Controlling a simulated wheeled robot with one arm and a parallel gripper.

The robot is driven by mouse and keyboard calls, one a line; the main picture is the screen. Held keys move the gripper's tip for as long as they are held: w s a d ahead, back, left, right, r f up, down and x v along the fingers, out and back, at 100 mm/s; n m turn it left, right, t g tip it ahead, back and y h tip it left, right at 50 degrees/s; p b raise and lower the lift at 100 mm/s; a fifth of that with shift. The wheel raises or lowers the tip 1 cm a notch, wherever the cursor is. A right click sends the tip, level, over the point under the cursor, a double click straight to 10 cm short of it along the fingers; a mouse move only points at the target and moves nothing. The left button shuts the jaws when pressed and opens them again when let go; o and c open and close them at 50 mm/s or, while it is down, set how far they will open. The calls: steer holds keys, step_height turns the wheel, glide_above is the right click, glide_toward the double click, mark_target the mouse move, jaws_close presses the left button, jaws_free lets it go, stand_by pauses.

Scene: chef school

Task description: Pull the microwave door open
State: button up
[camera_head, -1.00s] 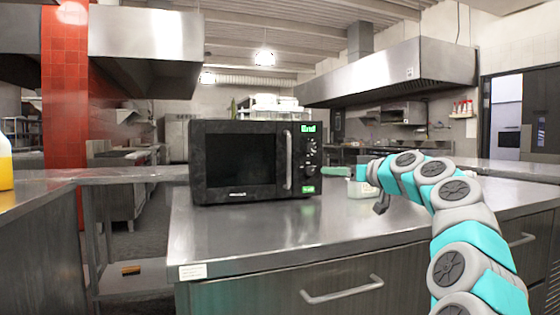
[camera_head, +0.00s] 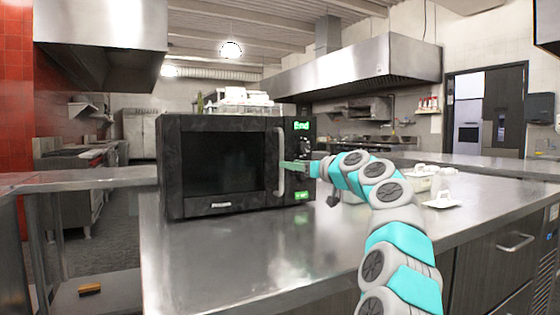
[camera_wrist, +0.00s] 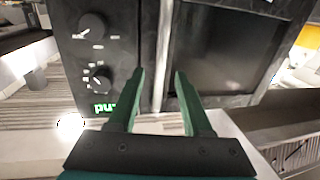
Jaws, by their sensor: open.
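The black microwave (camera_head: 225,208) stands on the steel counter, and its door (camera_head: 220,162) is shut. A silver vertical handle (camera_head: 281,162) runs along the door's right edge, beside the control panel with green displays. My gripper (camera_head: 284,164) reaches in from the right, its green fingers at the handle. In the wrist view my gripper (camera_wrist: 160,75) is open, with one finger on each side of the handle (camera_wrist: 163,50). The knobs (camera_wrist: 93,25) lie to the left of the handle and the dark door window (camera_wrist: 225,48) to the right. Contact with the handle cannot be told.
The steel counter (camera_head: 260,255) is clear in front of the microwave. White containers (camera_head: 240,103) sit behind the microwave top.

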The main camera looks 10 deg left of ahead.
mark_target(281, 186)
steer(key=shift+p+x, duration=1.6)
steer(key=shift+x, duration=1.2)
steer(key=shift+c, duration=0.3)
jaws_close()
